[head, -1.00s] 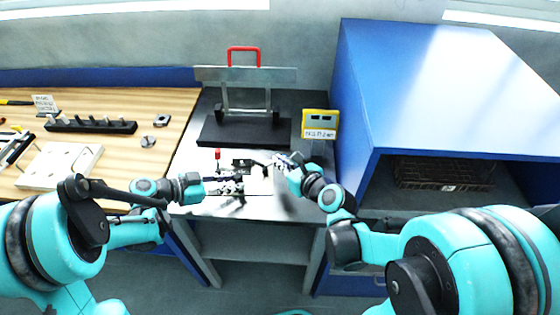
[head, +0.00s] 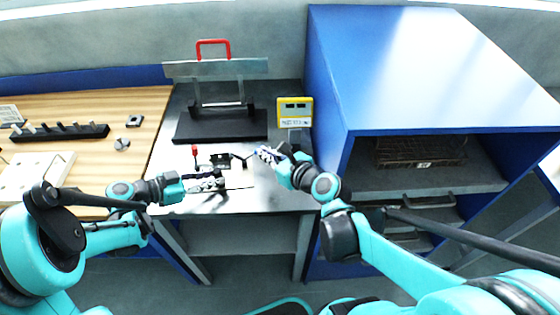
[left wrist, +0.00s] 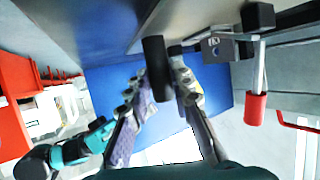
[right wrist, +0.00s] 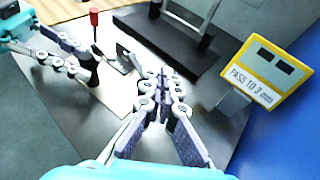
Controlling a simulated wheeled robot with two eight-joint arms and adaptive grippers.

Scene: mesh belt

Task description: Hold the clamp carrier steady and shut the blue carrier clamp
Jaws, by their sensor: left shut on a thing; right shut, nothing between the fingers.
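A small clamp with an upright red handle (head: 195,152) and dark base parts (head: 222,160) stands on the grey bench. The handle also shows in the left wrist view (left wrist: 256,108) and right wrist view (right wrist: 95,18). I see no blue on it. My left gripper (head: 222,181) is at its near side, shut on a dark cylindrical bar (left wrist: 155,68), which I take to be part of the clamp carrier. My right gripper (head: 262,153) is shut and empty, right of the clamp. In the right wrist view its fingertips (right wrist: 165,88) are close to a dark flat piece (right wrist: 130,58).
A yellow gauge (head: 295,111) stands at the back right of the bench. A black stand (head: 222,128) with a metal plate and red handle is behind the clamp. A blue cabinet (head: 326,110) is at the right, a wooden table (head: 120,160) at the left.

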